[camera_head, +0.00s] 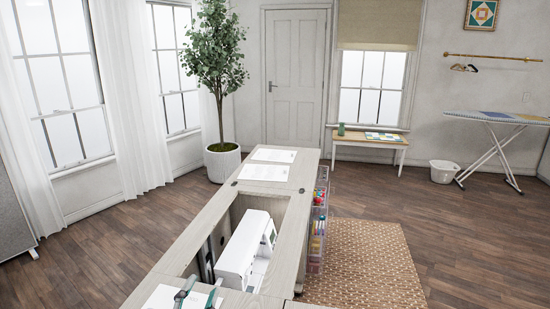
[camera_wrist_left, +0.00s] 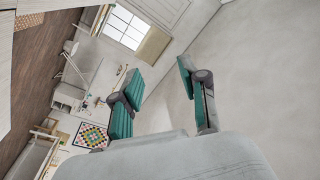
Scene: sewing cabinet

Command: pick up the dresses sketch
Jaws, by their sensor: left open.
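Three pale sheets lie on the sewing cabinet (camera_head: 172,262). The far sheet (camera_head: 273,155) and a second sheet (camera_head: 263,172) lie at its far end, and a near sheet (camera_head: 160,297) is cut by the bottom edge. Their drawings are too small to read, so I cannot tell which is the dresses sketch. My left gripper (camera_head: 198,293) is at the bottom of the head view, over the near sheet. Its teal fingers are apart with nothing between them. In the left wrist view the gripper (camera_wrist_left: 159,72) is open and empty, facing the room. My right gripper is not in view.
A white sewing machine (camera_head: 240,250) sits in the cabinet's recess. Thread-filled racks (camera_head: 318,225) hang on its right side. Beyond are a potted tree (camera_head: 222,160), a bench (camera_head: 372,146), a white basket (camera_head: 444,172) and an ironing board (camera_head: 500,118). A woven rug (camera_head: 365,262) lies to the right.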

